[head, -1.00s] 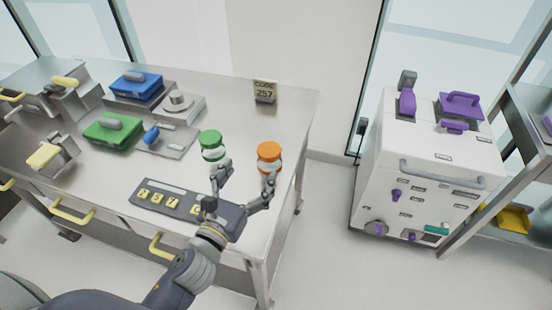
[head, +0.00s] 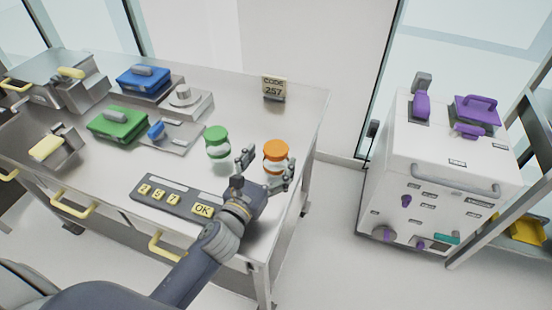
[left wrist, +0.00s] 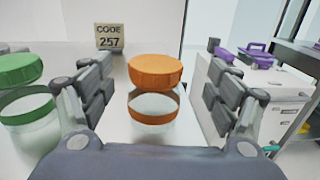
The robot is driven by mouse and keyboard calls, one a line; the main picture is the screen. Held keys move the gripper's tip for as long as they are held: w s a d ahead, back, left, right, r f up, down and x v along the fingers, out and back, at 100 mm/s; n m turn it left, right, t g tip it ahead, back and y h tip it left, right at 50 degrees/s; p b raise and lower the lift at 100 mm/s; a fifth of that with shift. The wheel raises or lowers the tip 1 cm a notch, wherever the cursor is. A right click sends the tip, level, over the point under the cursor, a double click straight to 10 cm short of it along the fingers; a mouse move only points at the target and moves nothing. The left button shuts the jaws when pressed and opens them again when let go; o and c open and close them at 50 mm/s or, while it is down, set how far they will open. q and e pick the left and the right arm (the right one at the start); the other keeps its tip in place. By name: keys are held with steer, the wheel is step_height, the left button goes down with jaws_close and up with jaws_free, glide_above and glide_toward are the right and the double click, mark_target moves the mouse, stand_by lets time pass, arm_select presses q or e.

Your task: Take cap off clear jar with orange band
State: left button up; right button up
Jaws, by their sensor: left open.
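The clear jar with an orange band (left wrist: 153,105) stands upright on the table, with its orange cap (head: 276,149) on top. The cap also shows in the left wrist view (left wrist: 155,70). My left gripper (head: 265,168) is open, its fingers on either side of the orange-capped jar. In the left wrist view the jar is centred between the fingers, with a visible gap on each side. A second clear jar with a green cap (head: 215,134) stands just left of my gripper. My right gripper is not in view.
A keypad panel (head: 178,197) lies at the table's front edge. A code sign (head: 274,88) stands at the back. Green (head: 118,125) and blue (head: 144,80) boxes sit at the left. A white cabinet (head: 440,150) stands apart on the right.

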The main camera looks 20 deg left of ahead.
arm_select(q)
steer(key=w, duration=0.4)
steer(key=shift+w+d+f+p, duration=0.1)
steer(key=shift+w+f+p, duration=0.2)
steer(key=shift+w+p, duration=0.1)
steer(key=shift+s, duration=0.1)
steer(key=shift+c, duration=0.6)
steer(key=shift+r, duration=0.1)
steer(key=c, duration=1.2)
